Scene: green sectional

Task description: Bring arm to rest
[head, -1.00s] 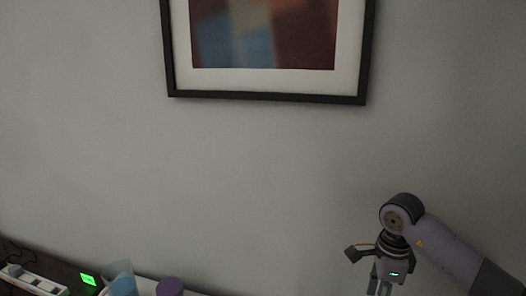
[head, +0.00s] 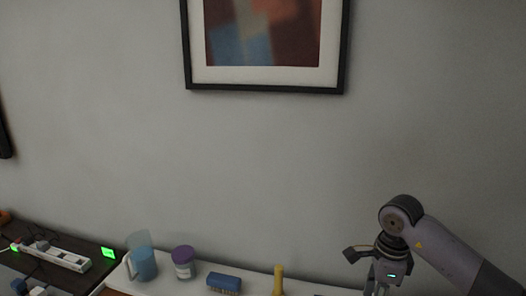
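My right arm comes in from the right side of the head view and bends down at its wrist. My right gripper (head: 378,290) points down at the bottom edge, in front of the wall and the right part of the white surface. Its fingertips are cut off by the frame, so I cannot tell whether it is open or shut. My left arm and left gripper are not in view.
A white surface (head: 200,290) along the wall holds a blue cup (head: 144,265), a purple-lidded jar (head: 184,265), a blue brush (head: 224,282) and a yellow object (head: 278,281). A white power strip (head: 58,257) lies on the dark surface at left. A framed picture (head: 342,60) hangs above.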

